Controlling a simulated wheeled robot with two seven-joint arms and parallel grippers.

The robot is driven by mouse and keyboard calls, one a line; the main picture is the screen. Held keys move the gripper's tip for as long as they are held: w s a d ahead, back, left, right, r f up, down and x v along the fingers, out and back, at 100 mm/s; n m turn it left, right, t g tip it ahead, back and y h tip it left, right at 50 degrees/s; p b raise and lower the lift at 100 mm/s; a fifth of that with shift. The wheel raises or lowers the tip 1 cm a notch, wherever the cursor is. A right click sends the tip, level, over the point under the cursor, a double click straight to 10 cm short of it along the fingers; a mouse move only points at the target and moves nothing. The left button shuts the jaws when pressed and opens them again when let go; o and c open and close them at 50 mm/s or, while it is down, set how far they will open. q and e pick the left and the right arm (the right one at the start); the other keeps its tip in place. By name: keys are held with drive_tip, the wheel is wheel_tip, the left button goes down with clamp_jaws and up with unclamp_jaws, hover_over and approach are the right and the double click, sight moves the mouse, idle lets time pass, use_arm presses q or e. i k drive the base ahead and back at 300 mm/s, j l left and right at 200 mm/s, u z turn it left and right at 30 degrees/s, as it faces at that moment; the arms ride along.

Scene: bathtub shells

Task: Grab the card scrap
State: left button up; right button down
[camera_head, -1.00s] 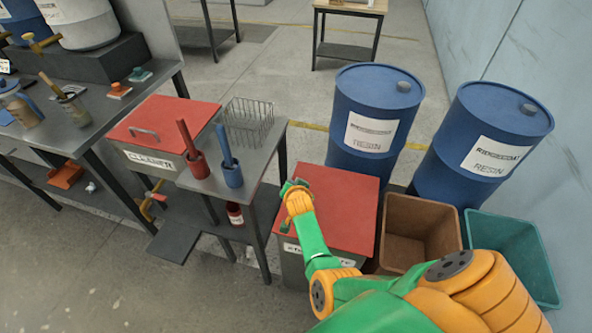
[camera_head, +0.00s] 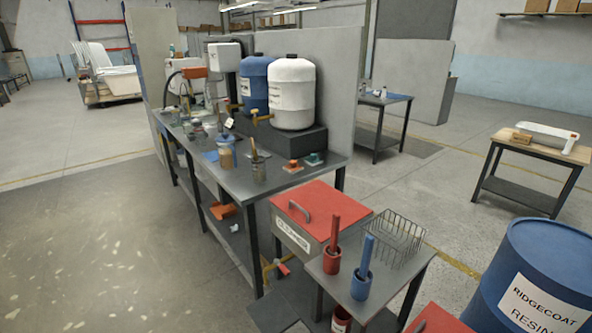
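I cannot pick out a card scrap for certain. A small pale square tag or card (camera_head: 229,122) shows near the brass tap of the blue drum on the long workbench; it is too small to tell what it is. Small orange and green flat pieces (camera_head: 292,167) lie at the bench's near end, and they are not clearly card. Neither of my grippers is in view.
The long dark workbench (camera_head: 205,172) holds jars, a blue drum (camera_head: 255,84) and a white drum (camera_head: 292,93). A red-lidded box (camera_head: 322,207), a small table with a wire basket (camera_head: 388,240) and a blue resin barrel (camera_head: 535,280) stand right. Floor at left is clear.

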sight(265, 264)
drive_tip(key=i+j+z, duration=0.15)
drive_tip(key=i+j, duration=1.55)
drive_tip(key=k+j+z, duration=0.25)
drive_tip(key=k+j, duration=0.35)
drive_tip(key=k+j+z, duration=0.25)
drive_tip(key=k+j, duration=0.2)
drive_tip(key=k, duration=0.25)
